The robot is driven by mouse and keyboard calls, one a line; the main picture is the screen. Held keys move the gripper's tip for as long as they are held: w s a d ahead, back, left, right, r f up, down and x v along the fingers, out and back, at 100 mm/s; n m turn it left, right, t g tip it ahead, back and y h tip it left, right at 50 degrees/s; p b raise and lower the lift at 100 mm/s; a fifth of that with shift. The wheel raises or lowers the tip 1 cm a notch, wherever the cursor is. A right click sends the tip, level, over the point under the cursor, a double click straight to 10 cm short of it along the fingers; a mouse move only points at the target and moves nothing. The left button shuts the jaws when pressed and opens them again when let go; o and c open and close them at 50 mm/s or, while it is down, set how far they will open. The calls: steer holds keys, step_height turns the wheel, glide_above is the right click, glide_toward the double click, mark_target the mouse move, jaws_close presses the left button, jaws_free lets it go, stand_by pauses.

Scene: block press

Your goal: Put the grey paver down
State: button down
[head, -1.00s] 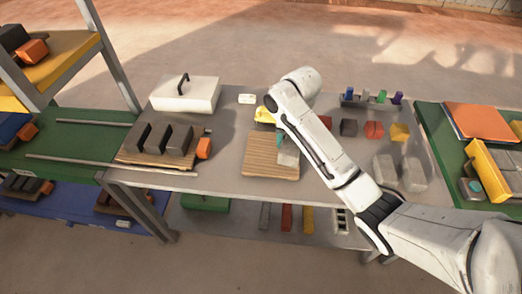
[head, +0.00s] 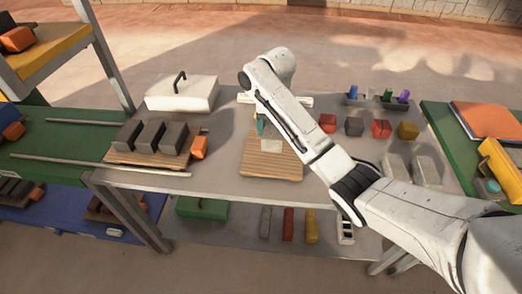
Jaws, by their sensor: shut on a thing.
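A light grey block, the grey paver (head: 272,146), shows just below my forearm, over the back part of a wooden board (head: 272,170) on the grey table. My gripper (head: 261,128) is mostly hidden behind my arm; only a teal bit of it shows. It is shut on the grey paver. I cannot tell whether the paver touches the board or hangs a little above it.
A second board (head: 130,157) with three dark blocks and an orange block (head: 199,147) stand at left. A white case (head: 181,93) is behind. Coloured blocks (head: 381,128) and two pale grey blocks (head: 411,169) are at right. The board's front is bare.

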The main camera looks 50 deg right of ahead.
steer(key=w+f+b, duration=0.1)
steer(key=f+b, duration=0.1)
steer(key=w+f+b, duration=0.2)
steer(key=b, duration=0.1)
steer(key=shift+a, duration=0.2)
steer(key=shift+w+f, duration=0.15)
steer(key=shift+w, duration=0.1)
steer(key=shift+w+a+f, duration=0.1)
steer(key=shift+w+f, duration=0.4)
steer(key=shift+f, duration=0.05)
steer(key=shift+f+p, duration=0.4)
steer(key=shift+f, duration=1.2)
steer(key=shift+f, duration=0.1)
steer(key=shift+c, duration=0.6)
jaws_free()
steer(key=shift+f, duration=0.1)
step_height(320, 180, up, 12)
steer(key=p, duration=0.4)
steer(key=shift+r, duration=0.2)
